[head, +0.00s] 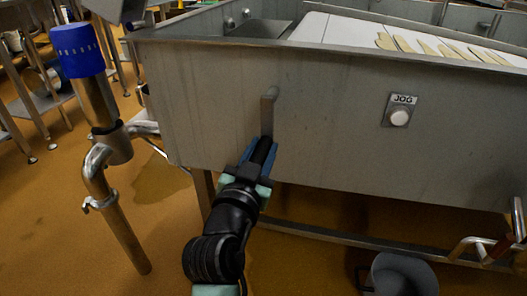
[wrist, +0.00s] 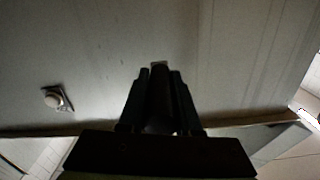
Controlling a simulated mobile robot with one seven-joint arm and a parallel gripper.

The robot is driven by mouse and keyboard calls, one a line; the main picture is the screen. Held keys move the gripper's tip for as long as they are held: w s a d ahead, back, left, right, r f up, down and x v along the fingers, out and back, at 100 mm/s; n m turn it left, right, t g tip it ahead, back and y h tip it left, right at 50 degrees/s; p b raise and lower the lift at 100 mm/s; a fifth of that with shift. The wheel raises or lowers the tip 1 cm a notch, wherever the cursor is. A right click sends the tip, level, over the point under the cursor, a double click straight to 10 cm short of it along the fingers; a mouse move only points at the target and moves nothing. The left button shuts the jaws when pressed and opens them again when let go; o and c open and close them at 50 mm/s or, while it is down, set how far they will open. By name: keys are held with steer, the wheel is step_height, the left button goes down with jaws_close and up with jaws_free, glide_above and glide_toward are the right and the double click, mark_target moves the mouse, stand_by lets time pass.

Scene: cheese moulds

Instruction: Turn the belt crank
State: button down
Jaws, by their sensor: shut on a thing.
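The belt crank has a grey metal arm (head: 268,108) on the front wall of the steel vat, with a dark handle (head: 262,150) at its lower end. My gripper (head: 260,160) is shut on this handle, with its blue-edged fingers on either side of it. In the wrist view, the dark handle (wrist: 160,98) stands between the two dark fingers of my gripper (wrist: 159,90). The crank arm hangs about straight down in the head view. The fingers hide part of the handle.
A JOG plate with a round white button (head: 400,116) sits on the vat wall (head: 330,135), right of the crank. A pipe with a blue cap (head: 77,50) stands at the left. Pale strips (head: 437,45) lie on the white belt (head: 350,32). A grey round object (head: 400,275) is at the lower right.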

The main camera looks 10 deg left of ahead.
steer(key=shift+a, duration=0.15)
steer(key=c, duration=0.6)
jaws_free()
steer(key=s+p, duration=0.4)
steer(key=s, duration=0.9)
steer(key=shift+a, duration=0.15)
